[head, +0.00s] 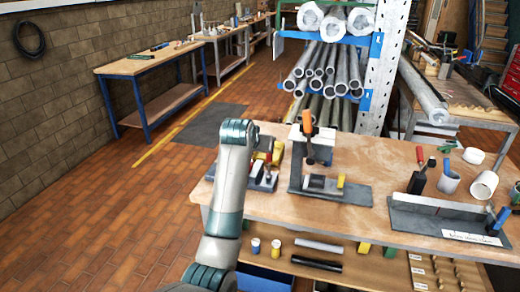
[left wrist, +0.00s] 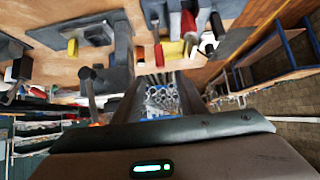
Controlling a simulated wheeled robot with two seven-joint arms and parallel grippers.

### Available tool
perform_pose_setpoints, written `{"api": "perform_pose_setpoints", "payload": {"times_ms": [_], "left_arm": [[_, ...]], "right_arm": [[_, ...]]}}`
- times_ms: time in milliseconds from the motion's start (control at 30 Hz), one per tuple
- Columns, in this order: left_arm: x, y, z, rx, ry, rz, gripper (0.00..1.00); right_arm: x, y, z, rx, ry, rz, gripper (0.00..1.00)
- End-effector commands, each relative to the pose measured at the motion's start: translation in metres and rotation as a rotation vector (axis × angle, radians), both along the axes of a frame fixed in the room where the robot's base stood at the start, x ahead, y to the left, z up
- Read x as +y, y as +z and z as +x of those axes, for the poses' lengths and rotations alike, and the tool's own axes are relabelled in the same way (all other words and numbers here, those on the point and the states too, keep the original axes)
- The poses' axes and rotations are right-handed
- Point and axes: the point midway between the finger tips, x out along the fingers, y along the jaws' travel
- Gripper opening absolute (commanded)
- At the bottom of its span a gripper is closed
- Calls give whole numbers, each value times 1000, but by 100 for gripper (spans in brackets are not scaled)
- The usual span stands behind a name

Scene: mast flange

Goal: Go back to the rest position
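My left arm rises from the bottom of the head view and bends near the left end of the wooden workbench (head: 370,165). Its gripper does not show in the head view. In the left wrist view a dark housing with a lit green strip, apparently part of my left gripper (left wrist: 152,150), fills the bottom edge. My right arm and right gripper are in neither view.
An orange-handled clamp fixture (head: 330,190) stands on the bench, close right of my left arm. Another grey fixture (head: 445,218) and white cups (head: 483,186) are farther right. A pipe rack (head: 376,80) stands behind. The brick floor (head: 100,225) at left is clear.

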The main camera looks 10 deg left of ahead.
Motion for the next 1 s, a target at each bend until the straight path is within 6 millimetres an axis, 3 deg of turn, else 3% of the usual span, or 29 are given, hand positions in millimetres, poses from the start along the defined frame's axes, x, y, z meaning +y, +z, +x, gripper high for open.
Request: {"api": "perform_pose_setpoints", "payload": {"times_ms": [367,567,767,1000], "left_arm": [[0,1,-2,1,0,0,38],[3,-16,-11,16,3,3,38],[13,-71,-46,67,11,15,38],[27,-162,-127,163,16,41,38]], "right_arm": [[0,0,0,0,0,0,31],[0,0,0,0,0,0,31],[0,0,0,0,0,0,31],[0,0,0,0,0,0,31]]}}
